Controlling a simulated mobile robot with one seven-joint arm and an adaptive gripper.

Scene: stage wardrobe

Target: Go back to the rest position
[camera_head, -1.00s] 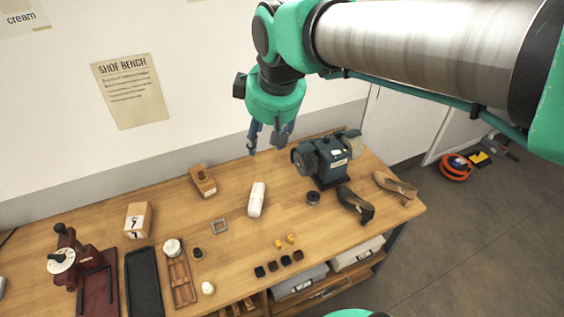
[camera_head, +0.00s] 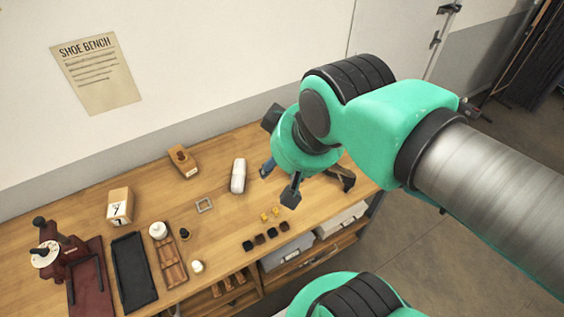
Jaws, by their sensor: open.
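My gripper (camera_head: 279,184) hangs from my green and steel arm above the right part of the wooden bench (camera_head: 84,208). Its two fingers point down and stand apart, with nothing seen between them. A white bottle-like object (camera_head: 238,176) lies on the bench just left of the gripper. Dark shoes (camera_head: 343,178) show partly behind the gripper and arm. The grinder at the back right of the bench is hidden behind my arm.
A red press (camera_head: 65,257), black tray (camera_head: 134,270), wooden tray (camera_head: 172,268), calendar block (camera_head: 120,206) and wooden brush-like block (camera_head: 183,160) stand on the left and middle bench. Several small dark blocks (camera_head: 259,239) lie near the front edge. Grey bins (camera_head: 288,252) sit below. Floor at right is clear.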

